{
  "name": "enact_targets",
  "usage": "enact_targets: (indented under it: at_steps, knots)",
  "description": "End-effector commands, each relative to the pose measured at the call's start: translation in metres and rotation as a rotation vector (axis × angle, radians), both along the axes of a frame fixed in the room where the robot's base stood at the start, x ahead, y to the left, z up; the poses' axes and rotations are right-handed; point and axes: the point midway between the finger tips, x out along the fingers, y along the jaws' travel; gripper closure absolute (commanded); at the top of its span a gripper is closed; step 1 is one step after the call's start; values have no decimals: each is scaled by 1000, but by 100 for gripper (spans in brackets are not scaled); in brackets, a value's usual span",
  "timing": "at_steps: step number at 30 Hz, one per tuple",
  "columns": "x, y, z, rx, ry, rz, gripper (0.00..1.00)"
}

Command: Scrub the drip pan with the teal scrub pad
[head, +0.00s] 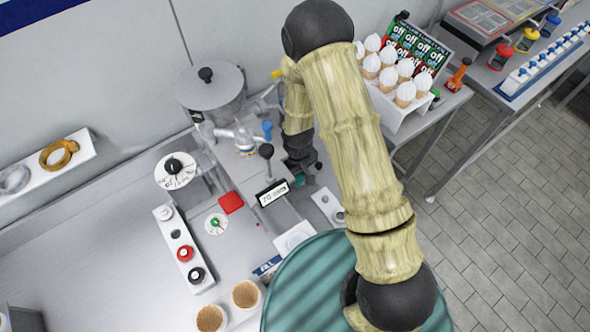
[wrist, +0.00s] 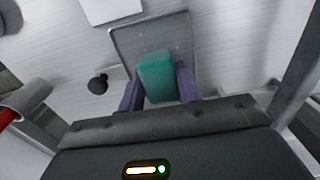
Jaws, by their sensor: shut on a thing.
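The teal scrub pad (wrist: 157,78) is held between the two purple fingers of my gripper (wrist: 159,86) in the wrist view. In the head view a small teal bit of the pad (head: 304,180) shows below my dark gripper (head: 302,170), and the rest is hidden. A grey rectangular tray, which looks like the drip pan (wrist: 124,40), lies behind the pad in the wrist view.
A machine with a round hopper (head: 212,88) and a lever with a display (head: 272,191) stand close by at the left. A white plate (head: 295,237) lies nearby. A cone rack (head: 400,105) is at the right. Bare counter (head: 110,255) lies at the left.

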Motion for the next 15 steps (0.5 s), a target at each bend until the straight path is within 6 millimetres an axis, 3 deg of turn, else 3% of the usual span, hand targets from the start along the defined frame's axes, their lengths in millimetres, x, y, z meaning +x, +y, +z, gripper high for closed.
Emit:
enact_targets:
  at_steps: [15]
  knots:
    - [-25, -17, -2, 0, 0, 0, 95]
